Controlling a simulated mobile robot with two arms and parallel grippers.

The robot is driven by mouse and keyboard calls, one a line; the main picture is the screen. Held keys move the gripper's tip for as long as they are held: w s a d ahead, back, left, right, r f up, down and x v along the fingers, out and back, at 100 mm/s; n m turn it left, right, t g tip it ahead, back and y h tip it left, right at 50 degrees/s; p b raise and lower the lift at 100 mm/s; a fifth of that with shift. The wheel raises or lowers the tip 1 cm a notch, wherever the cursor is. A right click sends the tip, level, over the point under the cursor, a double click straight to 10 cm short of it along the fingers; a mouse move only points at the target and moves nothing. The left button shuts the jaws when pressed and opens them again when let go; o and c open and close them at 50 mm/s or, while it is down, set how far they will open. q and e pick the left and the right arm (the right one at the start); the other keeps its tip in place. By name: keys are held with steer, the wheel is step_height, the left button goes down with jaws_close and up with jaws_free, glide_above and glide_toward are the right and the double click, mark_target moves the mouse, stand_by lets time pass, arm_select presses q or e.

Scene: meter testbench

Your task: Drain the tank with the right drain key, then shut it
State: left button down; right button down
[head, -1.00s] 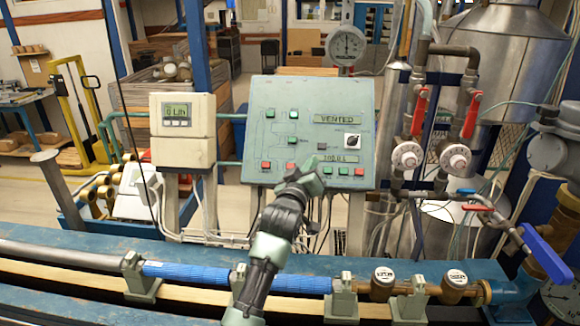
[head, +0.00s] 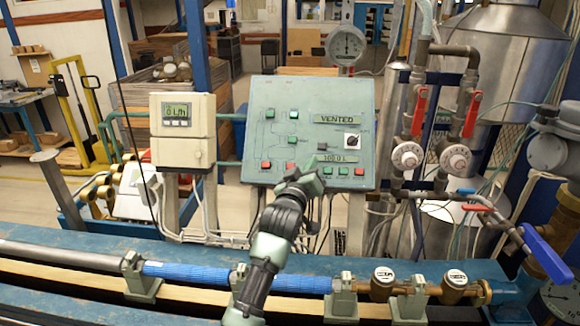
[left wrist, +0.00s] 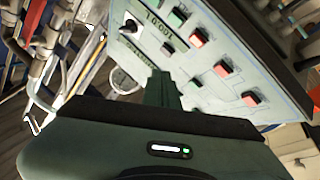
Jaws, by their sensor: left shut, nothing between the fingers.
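The green control panel (head: 262,92) stands upright in the middle of the head view. Its upper display (head: 338,119) reads VENTED. Its lower display (head: 338,158) seems to read 100.0 L. Along the bottom are red keys at left (head: 266,164), green keys (head: 343,171) and a red key (head: 360,171) at right. I cannot read which is the right drain key. My left gripper (head: 313,180) is shut and empty in front of the panel's lower edge, hiding part of the key row. The left wrist view shows its fingers (left wrist: 161,92) close to the panel; contact cannot be told. My right gripper is not seen.
A flow meter box (head: 183,116) stands left of the panel. Red-handled valves (head: 420,112) and pipes stand at right, before the silver tank (head: 510,50). A blue-sleeved pipe (head: 190,274) runs along the blue bench in front. A round gauge (head: 346,45) stands above the panel.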

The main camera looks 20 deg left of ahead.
mark_target(288, 167)
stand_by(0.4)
arm_select(q)
steer(key=s+a+r, duration=0.2)
steer(key=s+a, duration=0.1)
steer(key=a, duration=0.2)
steer(key=shift+a+r, duration=0.15)
steer(key=shift+a, duration=0.25)
steer(key=shift+w+a+f+b, duration=0.3)
steer(key=shift+w+f+b, duration=0.7)
steer(key=shift+b, duration=0.2)
steer(key=shift+w+a+f+b, duration=0.3)
steer(key=shift+w+f+b, duration=0.65)
steer(key=shift+w+b, duration=0.15)
steer(key=shift+w+a+f+b, duration=0.3)
steer(key=shift+w+f+b, duration=0.7)
steer(key=shift+b, duration=0.25)
steer(key=shift+f, duration=0.1)
steer(key=shift+w+a+f, duration=0.1)
steer(key=shift+w+f, duration=0.05)
steer(key=shift+w, duration=0.15)
